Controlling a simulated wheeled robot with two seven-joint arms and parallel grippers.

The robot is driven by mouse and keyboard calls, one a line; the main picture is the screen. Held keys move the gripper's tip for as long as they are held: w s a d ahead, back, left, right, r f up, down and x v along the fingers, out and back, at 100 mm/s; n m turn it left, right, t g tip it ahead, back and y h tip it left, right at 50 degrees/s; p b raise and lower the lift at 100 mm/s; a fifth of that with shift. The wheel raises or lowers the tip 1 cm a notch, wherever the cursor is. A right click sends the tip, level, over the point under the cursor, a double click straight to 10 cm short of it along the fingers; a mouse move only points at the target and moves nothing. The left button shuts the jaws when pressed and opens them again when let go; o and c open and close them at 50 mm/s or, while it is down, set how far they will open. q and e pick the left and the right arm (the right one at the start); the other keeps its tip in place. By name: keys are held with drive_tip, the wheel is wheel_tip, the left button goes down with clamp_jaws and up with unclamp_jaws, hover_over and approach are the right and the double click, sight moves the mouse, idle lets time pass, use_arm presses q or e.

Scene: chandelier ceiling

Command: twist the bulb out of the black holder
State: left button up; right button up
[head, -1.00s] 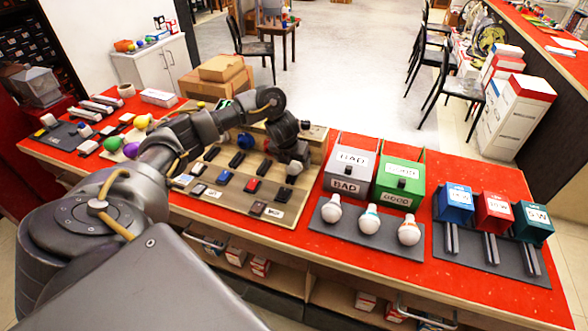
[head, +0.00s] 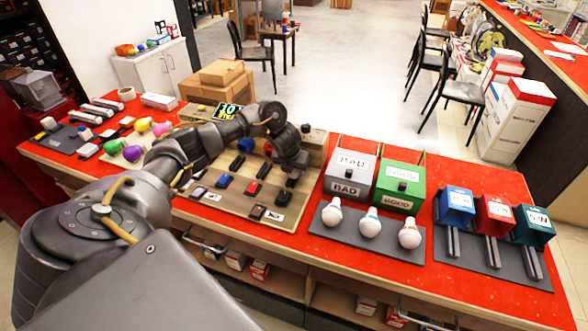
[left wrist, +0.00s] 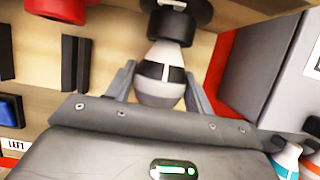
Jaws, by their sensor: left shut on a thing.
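In the left wrist view a white bulb (left wrist: 163,75) with a dark band sits between the two fingers of my left gripper (left wrist: 160,70), which is shut on it. The bulb's narrow end meets the round black holder (left wrist: 170,25) at the top of that view; whether it is still seated in the holder I cannot tell. In the head view my left gripper (head: 291,162) is over the right part of the wooden board (head: 235,207), and it hides the bulb there. My right gripper is not in view.
Right of the board stand a grey BAD box (head: 346,189) and a green GOOD box (head: 397,199). Three bulbs lie on a dark tray (head: 345,236) before them. Blue (head: 457,206), red (head: 494,216) and teal (head: 534,225) boxes stand farther right. Red tabletop shows between these groups.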

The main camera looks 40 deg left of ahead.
sight(295, 181)
use_arm(q)
drive_tip(key=shift+t+h+b, duration=0.4)
drive_tip(key=shift+h+b, duration=0.5)
drive_tip(key=shift+b, duration=0.1)
drive_tip(key=shift+c, duration=0.4)
idle(0.6)
drive_tip(key=shift+s+a+f+n+t+h+b, duration=0.1)
drive_tip(key=shift+n+t+h+b, duration=0.2)
drive_tip(key=shift+h+b, duration=0.5)
drive_tip(key=shift+f+n+t+h+b, duration=0.1)
drive_tip(key=shift+n+t+h+b, duration=0.3)
drive_tip(key=shift+b, duration=0.6)
idle(1.9)
drive_tip(key=shift+s+r, duration=0.1)
drive_tip(key=shift+s, duration=0.05)
drive_tip(key=shift+s+d+p, duration=0.3)
drive_tip(key=shift+s+p, duration=0.05)
drive_tip(key=shift+s, duration=0.45)
drive_tip(key=shift+s+d+p, duration=0.25)
drive_tip(key=shift+s+p, duration=0.05)
drive_tip(key=shift+s, duration=0.45)
wheel_tip(295, 181, up, 8)
drive_tip(key=p, duration=0.6)
